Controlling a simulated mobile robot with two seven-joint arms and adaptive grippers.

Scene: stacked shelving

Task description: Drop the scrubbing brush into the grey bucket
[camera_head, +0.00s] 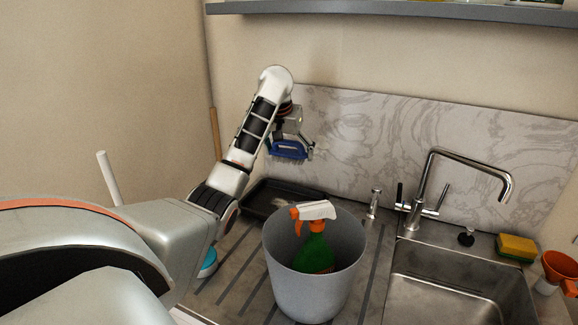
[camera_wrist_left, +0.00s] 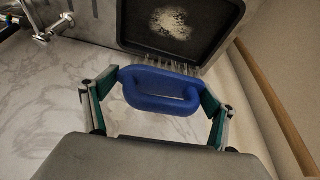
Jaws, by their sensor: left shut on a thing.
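The scrubbing brush (camera_head: 289,149) is blue with pale bristles. My left gripper (camera_head: 291,138) is shut on it and holds it in the air above the black tray, behind and a little left of the bucket. In the left wrist view the blue handle (camera_wrist_left: 160,90) lies between the two fingers of the left gripper (camera_wrist_left: 158,98), with bristles beyond it. The grey bucket (camera_head: 312,290) stands upright on the drainboard. A green spray bottle (camera_head: 315,254) with an orange and white head is inside it. My right gripper is not in view.
A black tray (camera_head: 258,207) lies behind the bucket, with a pale foamy patch (camera_wrist_left: 171,23) in it. The sink (camera_head: 450,285), tap (camera_head: 431,185) and yellow sponge (camera_head: 517,246) are to the right. A shelf (camera_head: 400,11) runs above.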

